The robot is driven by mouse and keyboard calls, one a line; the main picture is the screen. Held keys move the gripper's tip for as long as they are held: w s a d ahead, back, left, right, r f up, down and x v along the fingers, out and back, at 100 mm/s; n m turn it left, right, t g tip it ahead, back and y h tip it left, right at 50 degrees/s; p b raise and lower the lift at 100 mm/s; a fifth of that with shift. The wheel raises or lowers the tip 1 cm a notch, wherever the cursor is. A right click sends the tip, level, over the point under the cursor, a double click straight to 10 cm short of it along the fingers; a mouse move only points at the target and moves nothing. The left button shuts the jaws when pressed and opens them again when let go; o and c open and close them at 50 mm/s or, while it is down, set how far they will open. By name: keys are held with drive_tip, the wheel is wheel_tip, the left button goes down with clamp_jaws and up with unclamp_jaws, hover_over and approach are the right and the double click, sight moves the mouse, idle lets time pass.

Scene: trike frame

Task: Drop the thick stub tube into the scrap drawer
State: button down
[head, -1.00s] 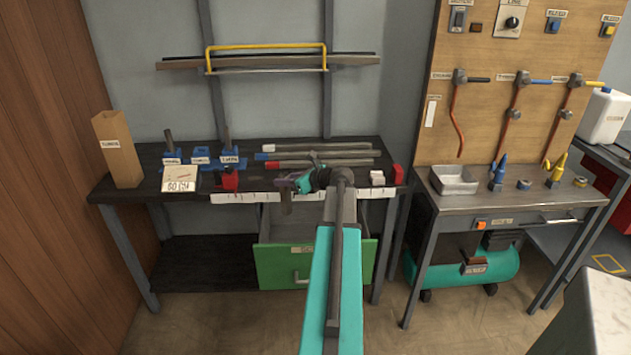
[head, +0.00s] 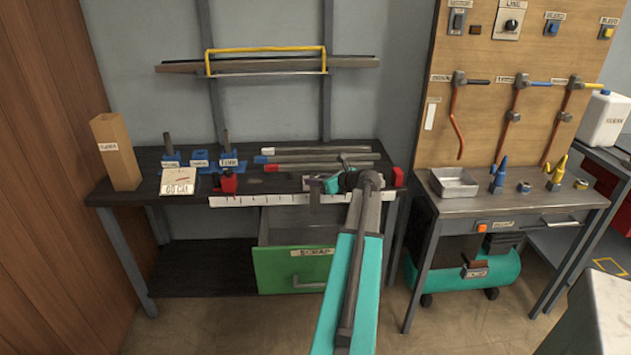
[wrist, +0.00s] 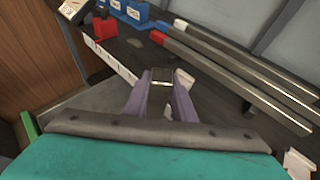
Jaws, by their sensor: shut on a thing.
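The thick stub tube (head: 315,200) is a short dark grey piece hanging upright from my gripper (head: 314,184) in the head view. In the wrist view my purple fingers (wrist: 160,100) are shut on the stub tube (wrist: 160,76), whose squarish end shows between the tips. The scrap drawer (head: 290,272) is green-fronted, labelled SCRAP, and pulled open below the bench edge. The gripper and tube are above the drawer's back part, close to the white ruler strip. In the wrist view a green edge of the drawer (wrist: 29,126) shows at the left. Its floor is mostly hidden.
Long tubes (head: 315,163) with coloured ends lie on the bench behind the gripper. A red block (head: 229,183) and blue holders (head: 200,158) stand to the left. A white ruler strip (head: 250,200) runs along the bench front. A second bench (head: 470,203) stands right.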

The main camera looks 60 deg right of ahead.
sight(318, 193)
drive_tip(key=shift+f+b, duration=2.8)
drive_tip(key=shift+f, duration=0.05)
drive_tip(key=c, duration=1.4)
unclamp_jaws()
drive_tip(key=v, duration=1.3)
drive_tip(key=shift+s+a, duration=0.15)
drive_tip(key=shift+s, duration=0.2)
drive_tip(key=shift+r, duration=0.2)
